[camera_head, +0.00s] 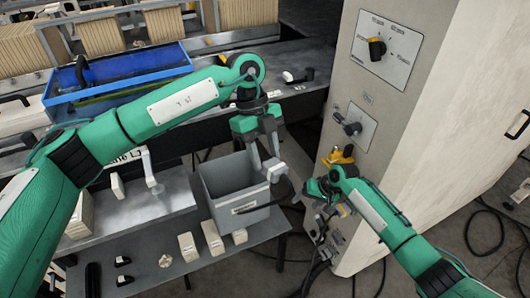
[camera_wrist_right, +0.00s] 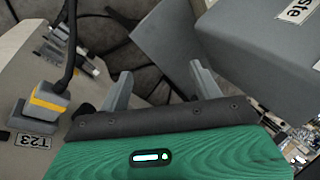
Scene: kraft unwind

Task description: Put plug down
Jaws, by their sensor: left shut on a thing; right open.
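A grey plug with a yellow band (camera_wrist_right: 45,102) and a black cable sits by the label T23 on a pale panel, left of my right gripper in the right wrist view. A yellow and dark piece (camera_head: 340,156) on the cabinet's lower side shows behind the right gripper in the head view. My right gripper (camera_head: 306,192) is open and empty; its spread fingers show in the right wrist view (camera_wrist_right: 162,84). My left gripper (camera_head: 264,162) is shut on a small grey thing above the right rim of the grey bin; what it is cannot be told clearly.
The grey bin (camera_head: 225,187), labelled on its front, stands at the bench edge. A pale cabinet (camera_head: 405,115) with rotary switches rises on the right. A blue tray (camera_head: 130,70) lies behind my left arm. Black cables (camera_head: 490,235) lie on the floor.

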